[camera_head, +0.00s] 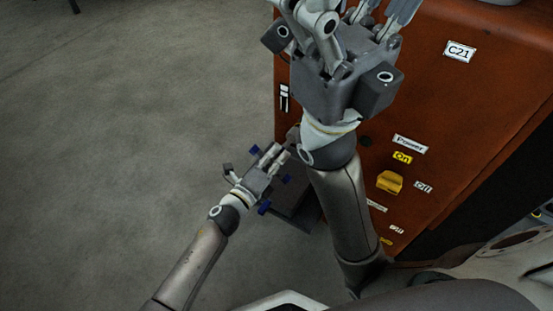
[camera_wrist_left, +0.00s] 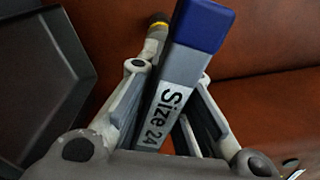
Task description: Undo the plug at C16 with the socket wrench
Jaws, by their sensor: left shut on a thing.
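My left gripper (camera_head: 275,155) is low beside the orange-brown cabinet, at the left of its front edge. In the left wrist view its fingers are shut on the socket wrench (camera_wrist_left: 200,28), a flat grey bar with a blue end, marked "Size 24". My right gripper (camera_head: 345,15) is high in front of the cabinet with its fingers pointing up; its fingertips are cut off by the frame's top edge. I see no label C16 and cannot make out its plug.
A dark tray (camera_head: 306,214) is beside my left gripper and also shows in the left wrist view (camera_wrist_left: 45,75). Blue-ended parts show around that gripper.

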